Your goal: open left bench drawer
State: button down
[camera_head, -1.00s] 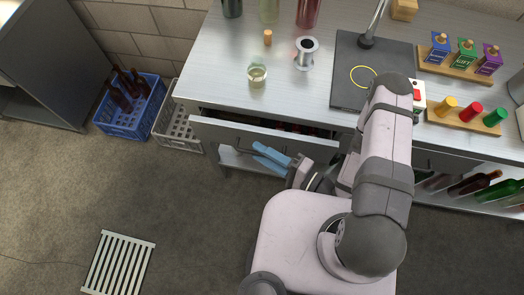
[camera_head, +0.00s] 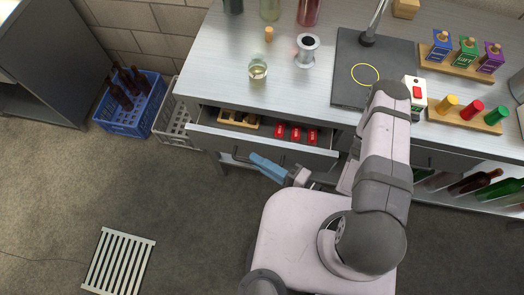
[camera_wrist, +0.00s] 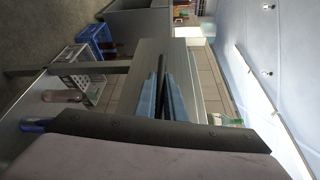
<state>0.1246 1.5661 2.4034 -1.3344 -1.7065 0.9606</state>
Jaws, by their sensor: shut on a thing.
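The left bench drawer (camera_head: 262,146) is pulled out from the bench front, and its inside shows in the head view. Its dark bar handle (camera_head: 240,157) runs below the front panel. My gripper (camera_head: 257,161) has its blue fingers shut on this handle. In the wrist view the two blue fingers (camera_wrist: 162,92) lie close together with a dark bar between them. Part of the handle is hidden by the fingers. In the drawer lie a wooden piece (camera_head: 239,118) at the left and several red items (camera_head: 295,134) at the right.
The bench top (camera_head: 220,60) carries a glass (camera_head: 257,72), a spool (camera_head: 307,50), a cork (camera_head: 269,33) and a dark mat (camera_head: 372,70). A blue crate (camera_head: 130,118) with bottles and a white crate (camera_head: 172,125) stand left of the bench. Floor in front is clear beside a grate (camera_head: 118,264).

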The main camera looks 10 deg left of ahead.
jog(key=shift+s, duration=0.35)
jog(key=c, duration=1.8)
grip_release()
jog(key=shift+c, duration=0.2)
jog(key=shift+d, duration=0.1)
